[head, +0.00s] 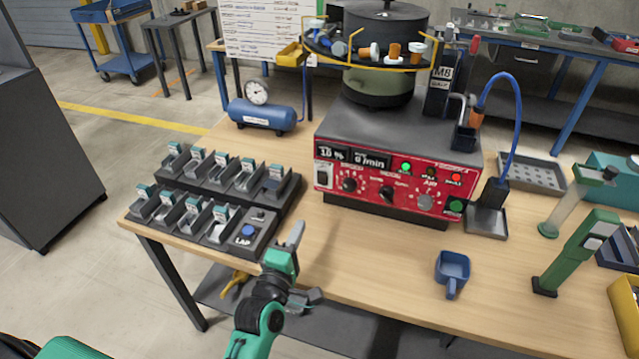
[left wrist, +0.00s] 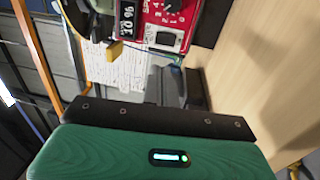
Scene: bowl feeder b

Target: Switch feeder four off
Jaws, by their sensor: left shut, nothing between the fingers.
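The bowl feeder (head: 400,130) stands at the back middle of the wooden table, with a dark pot-like bowl (head: 385,55) on top. Its red front panel (head: 375,205) has lit displays, several knobs, a green lamp (head: 406,166) that looks lit and a red one (head: 455,177). A black rocker switch (head: 322,177) sits at the panel's left end; it also shows in the left wrist view (left wrist: 166,39). I cannot read a feeder number. My left gripper (head: 296,234) is shut and empty, in front of the feeder and apart from it. My right gripper is not in view.
Two dark racks of small bins (head: 285,190) stand left, the front one with a blue button (head: 248,231). A blue compressor (head: 262,115) is behind them. A blue scoop (head: 453,270) and green upright tools (head: 590,240) are right.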

